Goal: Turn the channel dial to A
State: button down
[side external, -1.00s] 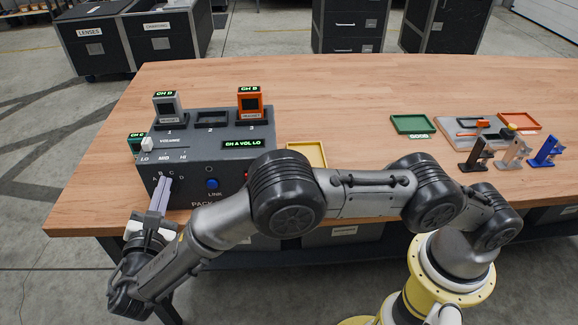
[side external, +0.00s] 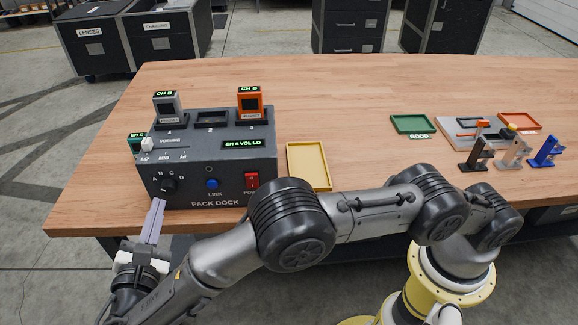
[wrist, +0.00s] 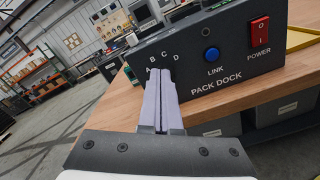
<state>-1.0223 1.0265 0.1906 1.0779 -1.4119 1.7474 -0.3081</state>
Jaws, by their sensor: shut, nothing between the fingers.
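The pack dock (side external: 225,185) is a dark box at the table's left end. Its channel dial (side external: 169,185) is a black knob on the lower left of the front face, with letters A, B, C and D around it. The display (side external: 243,144) reads CH A VOL LO. My gripper (side external: 158,202) is shut and empty, its pale fingers just in front of and below the dial, apparently clear of it. In the wrist view my fingers (wrist: 161,84) point at the dial area and hide most of the knob; the dock (wrist: 215,65) is behind them.
Handset packs (side external: 167,106) and (side external: 250,102) stand on the dock.

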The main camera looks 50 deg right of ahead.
jog(key=shift+w+d+f, duration=0.1)
jog(key=shift+w+d, duration=0.45)
jog(key=shift+d, duration=0.35)
jog(key=shift+w+d+f, duration=0.15)
jog(key=shift+w+d, duration=0.4)
jog(key=shift+d, duration=0.3)
jog(key=shift+w+d+f, duration=0.1)
jog(key=shift+w+d, duration=0.45)
jog(key=shift+d, duration=0.35)
jog(key=shift+w+a+f, duration=0.15)
jog(key=shift+f, duration=0.15)
jog(key=shift+r, duration=0.1)
jog(key=shift+s+r, duration=0.2)
send_near(176, 175)
jog(key=shift+s+a+r, duration=0.1)
jog(key=shift+a+r, duration=0.05)
